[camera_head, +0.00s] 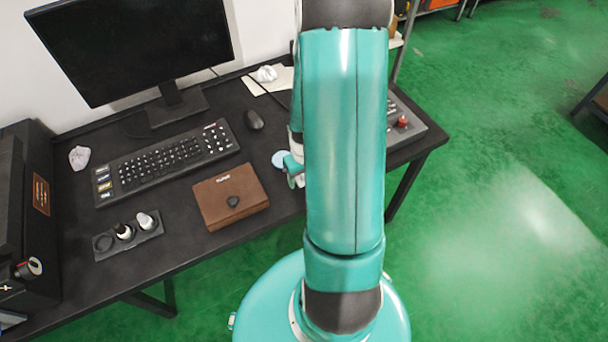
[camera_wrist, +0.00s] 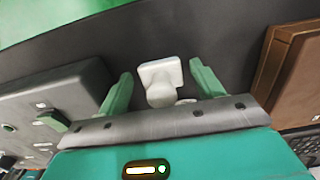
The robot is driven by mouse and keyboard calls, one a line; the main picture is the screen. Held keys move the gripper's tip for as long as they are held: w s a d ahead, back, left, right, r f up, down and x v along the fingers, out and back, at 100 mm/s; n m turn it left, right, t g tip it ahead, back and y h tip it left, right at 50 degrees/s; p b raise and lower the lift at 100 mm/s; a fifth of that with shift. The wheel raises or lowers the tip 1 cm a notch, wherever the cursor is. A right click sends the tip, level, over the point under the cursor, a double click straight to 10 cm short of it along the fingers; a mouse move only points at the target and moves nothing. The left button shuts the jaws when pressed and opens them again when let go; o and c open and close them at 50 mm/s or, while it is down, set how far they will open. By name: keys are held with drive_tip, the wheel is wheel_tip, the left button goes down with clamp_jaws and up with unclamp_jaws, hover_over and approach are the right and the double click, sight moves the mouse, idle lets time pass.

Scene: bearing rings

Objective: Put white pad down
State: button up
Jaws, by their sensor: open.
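My gripper (camera_wrist: 161,69) is open over the black desk, with one green finger on each side of a white piece. This white piece, which I take for the white pad (camera_wrist: 160,80), has a squarish flat end and a rounded body. It lies between the fingers, with a visible gap on both sides. I cannot tell whether it rests on the desk.
A brown box (camera_head: 230,196) with a dark piece on top stands left of the gripper. A control panel (camera_head: 405,122) is to the right. A keyboard (camera_head: 167,159), mouse (camera_head: 254,120) and small black tray (camera_head: 129,235) with small pieces are on the desk (camera_head: 190,256).

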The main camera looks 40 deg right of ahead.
wheel_tip(320, 180, up, 12)
drive_tip(key=w+a+r+n+t+h, duration=0.1)
drive_tip(key=w+a+r+n+t, duration=0.15)
drive_tip(key=a+r, duration=1.15)
drive_tip(key=s+a+r+t+y, duration=0.1)
drive_tip(key=s+a+r+t, duration=0.2)
drive_tip(key=s+a+r, duration=0.4)
wheel_tip(320, 180, up, 3)
drive_tip(key=shift+a+f+n, duration=0.2)
drive_tip(key=shift+a+n, duration=0.15)
drive_tip(key=shift+a, duration=0.6)
drive_tip(key=shift+o, duration=0.7)
